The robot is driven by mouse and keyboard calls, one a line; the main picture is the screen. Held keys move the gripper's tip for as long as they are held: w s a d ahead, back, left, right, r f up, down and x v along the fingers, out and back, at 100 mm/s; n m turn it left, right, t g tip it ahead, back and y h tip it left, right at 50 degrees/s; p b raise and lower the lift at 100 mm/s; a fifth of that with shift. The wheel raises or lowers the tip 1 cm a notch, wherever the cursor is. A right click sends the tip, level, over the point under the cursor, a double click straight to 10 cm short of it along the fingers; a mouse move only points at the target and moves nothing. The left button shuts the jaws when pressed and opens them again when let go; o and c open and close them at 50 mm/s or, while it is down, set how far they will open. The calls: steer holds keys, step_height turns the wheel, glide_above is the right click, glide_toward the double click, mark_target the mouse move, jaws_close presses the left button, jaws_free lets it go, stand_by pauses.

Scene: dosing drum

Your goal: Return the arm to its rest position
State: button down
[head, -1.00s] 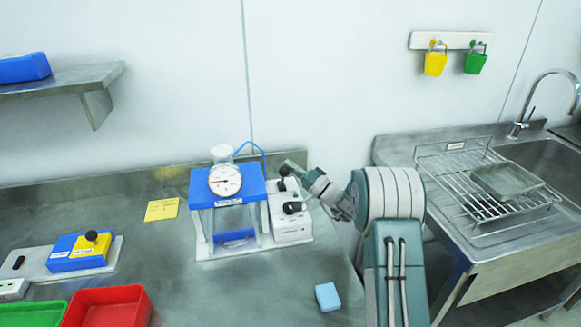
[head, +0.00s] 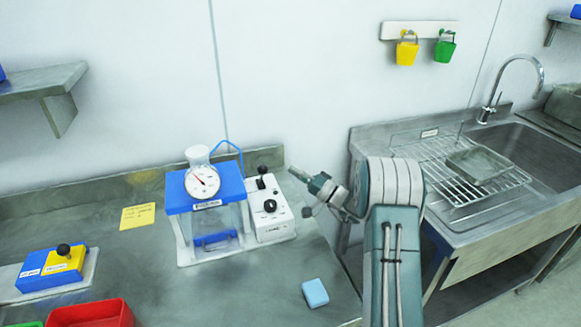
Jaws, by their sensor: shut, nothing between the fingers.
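My gripper (head: 298,174) is at the end of my grey-green arm, right of the dosing machine and apart from it. Its jaws look closed and hold nothing. The gripper tip is a little to the right of this lever.
A light blue block (head: 315,293) lies near the bench's right edge. A yellow note (head: 138,216), a blue and yellow box (head: 50,268) and a red tray (head: 92,313) are on the left. A sink (head: 530,160) with a wire rack (head: 455,175) stands right.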

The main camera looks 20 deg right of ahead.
steer(key=s+a+r+n+g+h, duration=0.1)
steer(key=s+a+r+n+g, duration=0.25)
steer(key=s+a+g, duration=0.35)
steer(key=s+a+r+n+g+h, duration=0.1)
steer(key=s+a+r+n+g, duration=0.1)
steer(key=s+a+r+g, duration=0.5)
steer(key=s+d+t+h, duration=0.1)
steer(key=s+h, duration=0.5)
steer(key=s, duration=0.6)
steer(key=s+d+f+t+h, duration=0.1)
steer(key=s+h, duration=0.5)
steer(key=s, duration=0.7)
steer(key=shift+s+d+f+t+h, duration=0.15)
steer(key=shift+d+t+h, duration=0.25)
steer(key=shift+d+t, duration=0.5)
